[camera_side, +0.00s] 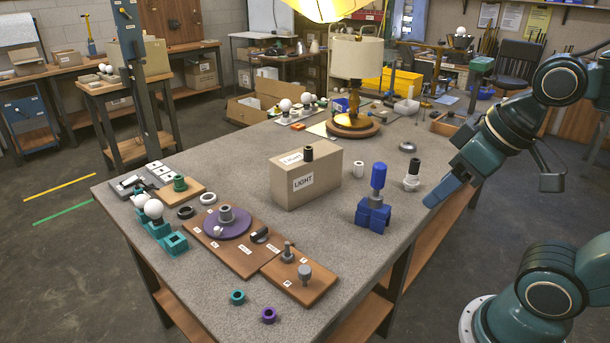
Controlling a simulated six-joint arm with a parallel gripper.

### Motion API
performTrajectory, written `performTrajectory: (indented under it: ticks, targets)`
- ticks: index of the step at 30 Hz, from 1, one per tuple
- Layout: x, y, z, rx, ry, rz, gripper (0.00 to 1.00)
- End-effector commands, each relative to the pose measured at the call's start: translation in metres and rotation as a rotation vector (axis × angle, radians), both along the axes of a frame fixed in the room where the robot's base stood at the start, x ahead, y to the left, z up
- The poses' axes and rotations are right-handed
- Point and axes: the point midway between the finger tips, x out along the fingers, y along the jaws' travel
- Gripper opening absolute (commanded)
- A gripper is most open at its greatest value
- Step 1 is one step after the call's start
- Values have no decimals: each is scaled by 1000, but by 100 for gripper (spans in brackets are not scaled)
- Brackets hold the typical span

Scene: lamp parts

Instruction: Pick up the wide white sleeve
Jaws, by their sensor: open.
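A short white cylinder (358,169) stands upright between the cardboard box and the blue stand. A low white ring (208,198) lies flat at the left of the table. I cannot tell for sure which of these two is the wide white sleeve. My gripper (434,196) has blue fingers and is at the table's right edge, pointing down and left. It is open, with nothing seen between its fingers. It is well to the right of the cylinder and touches neither white piece.
A blue stand with an upright blue piece (377,198) and a white-and-grey socket (412,176) stand between my gripper and the cylinder. A cardboard box (318,190) stands mid-table. A lamp (355,85) stands at the back. The front right tabletop is clear.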

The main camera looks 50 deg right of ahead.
Motion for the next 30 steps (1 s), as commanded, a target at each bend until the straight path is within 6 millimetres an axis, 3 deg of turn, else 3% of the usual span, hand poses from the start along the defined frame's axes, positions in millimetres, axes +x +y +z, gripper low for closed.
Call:
performTrajectory:
  ticks: [8, 14, 20, 30]
  targets:
    - [1, 0, 0, 0, 0, -1, 55]
    - [12, -3, 6, 0, 5, -18, 55]
    - [43, -14, 20, 1, 12, -63, 55]
    - [120, -50, 36, 3, 30, -169, 55]
